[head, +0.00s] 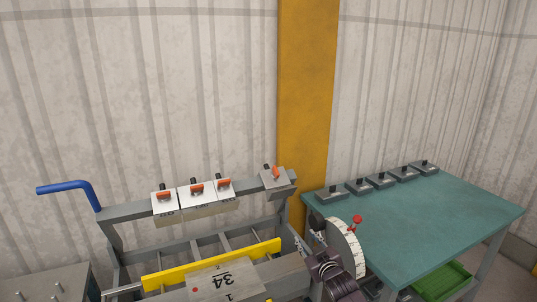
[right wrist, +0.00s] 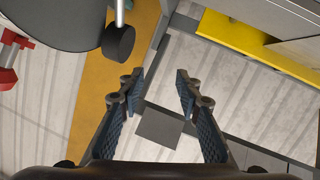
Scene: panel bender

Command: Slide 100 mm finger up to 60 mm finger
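Several clamp fingers with orange levers sit on the bender's grey upper beam (head: 130,211) in the head view. The left finger (head: 164,201), the wider middle finger (head: 196,193) and the narrow finger (head: 224,187) stand side by side. A separate finger (head: 275,180) sits across a gap near the beam's right end. Size labels are too small to read, so I cannot tell which is 100 mm or 60 mm. My right gripper (head: 328,268) is low, below the separate finger. In the right wrist view, it (right wrist: 158,88) is open and empty. My left gripper is not in view.
A yellow bar (head: 212,265) crosses the bender's front. A white dial (head: 343,240) with a red knob (head: 356,220) stands close to my right gripper. A blue handle (head: 65,187) rises at left. The green table (head: 430,220) holds several dark blocks along its back.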

